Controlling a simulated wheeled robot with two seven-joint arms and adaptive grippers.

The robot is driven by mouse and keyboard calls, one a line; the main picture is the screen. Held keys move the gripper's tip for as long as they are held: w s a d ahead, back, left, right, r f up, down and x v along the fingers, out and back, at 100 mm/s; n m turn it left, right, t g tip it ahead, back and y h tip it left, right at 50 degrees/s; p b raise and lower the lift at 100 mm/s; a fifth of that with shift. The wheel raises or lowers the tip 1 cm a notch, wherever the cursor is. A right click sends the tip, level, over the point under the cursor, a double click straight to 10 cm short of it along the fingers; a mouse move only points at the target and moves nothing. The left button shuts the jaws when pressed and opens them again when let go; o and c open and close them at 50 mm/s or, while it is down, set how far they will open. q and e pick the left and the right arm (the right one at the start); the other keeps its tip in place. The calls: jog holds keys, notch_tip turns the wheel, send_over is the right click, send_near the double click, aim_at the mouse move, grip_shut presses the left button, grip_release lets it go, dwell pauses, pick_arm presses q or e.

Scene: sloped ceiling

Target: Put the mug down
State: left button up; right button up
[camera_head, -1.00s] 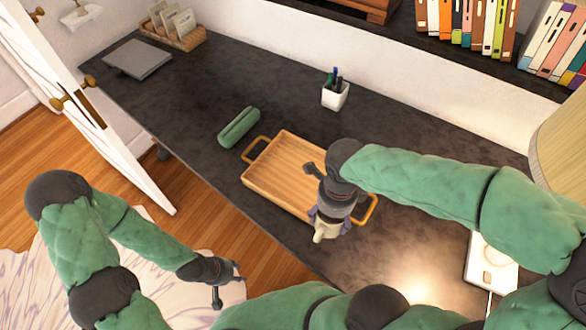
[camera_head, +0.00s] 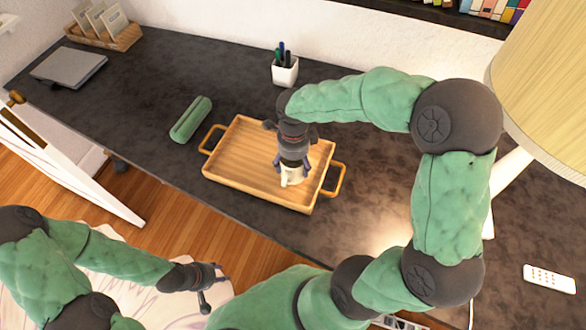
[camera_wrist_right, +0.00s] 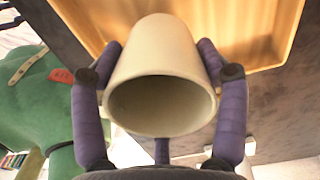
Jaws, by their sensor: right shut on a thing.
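My right gripper (camera_head: 293,158) is shut on the cream mug (camera_head: 291,175), over the right half of the wooden tray (camera_head: 236,158). In the right wrist view, the purple fingers of the gripper (camera_wrist_right: 160,95) hug both sides of the mug (camera_wrist_right: 160,45), whose open mouth faces the camera. The tray (camera_wrist_right: 262,25) lies beyond the mug there. I cannot tell whether the mug's base touches the tray. My left gripper (camera_head: 205,288) hangs low at the lower left, away from the mug; its fingers are too small to read.
The tray rests on a dark desk (camera_head: 150,100). A green case (camera_head: 190,119) lies left of it, and a white pen cup (camera_head: 285,70) stands behind. A lamp (camera_head: 545,80) stands at right. A closed laptop (camera_head: 69,67) and a card holder (camera_head: 103,28) sit far left.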

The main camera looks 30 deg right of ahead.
jog(key=f, duration=0.2)
jog(key=f+b, duration=0.1)
jog(key=f, duration=0.1)
jog(key=shift+w+d, duration=0.1)
jog(key=shift+w, duration=0.15)
jog(key=shift+r, duration=0.15)
jog(key=shift+f, duration=0.2)
jog(key=o, duration=1.4)
jog(key=shift+r, duration=0.1)
jog(key=shift+r, duration=0.15)
notch_tip(320, 180, up, 12)
jog(key=p, duration=0.3)
